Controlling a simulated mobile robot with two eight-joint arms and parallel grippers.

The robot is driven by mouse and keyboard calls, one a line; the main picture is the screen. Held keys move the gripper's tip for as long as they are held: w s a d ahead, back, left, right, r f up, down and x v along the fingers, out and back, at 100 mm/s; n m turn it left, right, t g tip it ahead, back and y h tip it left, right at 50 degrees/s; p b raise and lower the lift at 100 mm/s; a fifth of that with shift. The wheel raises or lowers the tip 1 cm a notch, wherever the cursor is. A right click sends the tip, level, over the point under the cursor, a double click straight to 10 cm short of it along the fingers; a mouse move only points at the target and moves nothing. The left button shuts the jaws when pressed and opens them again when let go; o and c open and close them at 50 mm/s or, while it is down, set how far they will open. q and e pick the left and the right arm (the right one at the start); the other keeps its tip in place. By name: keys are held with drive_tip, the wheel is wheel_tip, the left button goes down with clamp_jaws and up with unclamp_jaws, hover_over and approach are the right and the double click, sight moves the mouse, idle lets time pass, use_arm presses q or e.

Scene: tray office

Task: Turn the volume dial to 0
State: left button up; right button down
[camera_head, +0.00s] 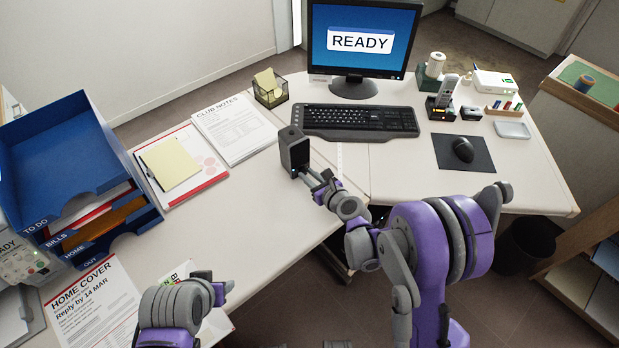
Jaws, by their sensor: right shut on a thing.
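A small dark grey speaker-like box (293,146) stands upright on the desk, left of the keyboard. A tiny light shows low on its front. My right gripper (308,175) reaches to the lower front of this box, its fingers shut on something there. That would be the volume dial, but the fingers hide it and I cannot read its setting. My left gripper (222,288) is low at the left, above papers at the desk's near edge and away from the box. I cannot tell whether its fingers are open.
A keyboard (355,121) and a monitor (362,40) reading READY stand behind the box. A wire note holder (270,93) is close behind it. Papers (235,130) and blue trays (70,150) lie left. A mouse (463,150) is right. Bare desktop lies left of my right gripper.

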idle(0.3)
drive_tip(key=c, duration=0.7)
unclamp_jaws()
drive_tip(key=v, duration=1.1)
drive_tip(key=shift+a, duration=0.1)
